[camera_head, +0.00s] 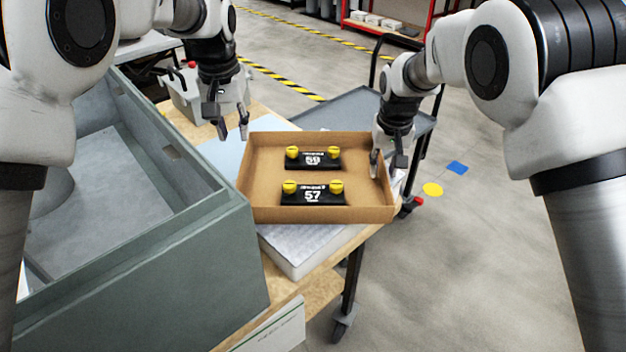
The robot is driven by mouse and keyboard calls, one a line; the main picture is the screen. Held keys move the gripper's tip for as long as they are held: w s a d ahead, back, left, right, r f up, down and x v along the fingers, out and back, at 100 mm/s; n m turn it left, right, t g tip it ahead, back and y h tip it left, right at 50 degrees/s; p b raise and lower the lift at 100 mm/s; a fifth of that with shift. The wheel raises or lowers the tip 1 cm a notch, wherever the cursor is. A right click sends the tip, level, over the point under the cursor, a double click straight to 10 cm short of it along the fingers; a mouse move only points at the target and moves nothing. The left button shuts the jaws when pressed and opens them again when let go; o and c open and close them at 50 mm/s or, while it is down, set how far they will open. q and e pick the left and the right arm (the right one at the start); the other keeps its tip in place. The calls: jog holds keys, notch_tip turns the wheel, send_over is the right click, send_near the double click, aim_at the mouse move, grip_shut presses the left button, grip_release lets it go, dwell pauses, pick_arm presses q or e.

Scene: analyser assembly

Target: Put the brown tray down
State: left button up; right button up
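The brown tray (262,213) is a shallow open box that looks level, over a pale grey slab on the wooden table. Two black parts with yellow knobs lie in it, one marked 59 (313,159) and one marked 57 (313,195). My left gripper (233,131) is open and empty, just outside the tray's far left corner, apart from it. My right gripper (387,164) is at the tray's right wall, one finger inside and the other outside. Its fingers look spread; whether they touch the wall is hard to see.
A large grey-green open case (232,262) stands close on the left. The pale slab (300,256) shows below the tray's front edge. A grey bin (185,97) is behind. A grey cart (345,112) stands behind right.

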notch_tip(320, 180, up, 12)
jog(key=s, duration=0.1)
jog(key=shift+s, duration=0.25)
dwell(0.4)
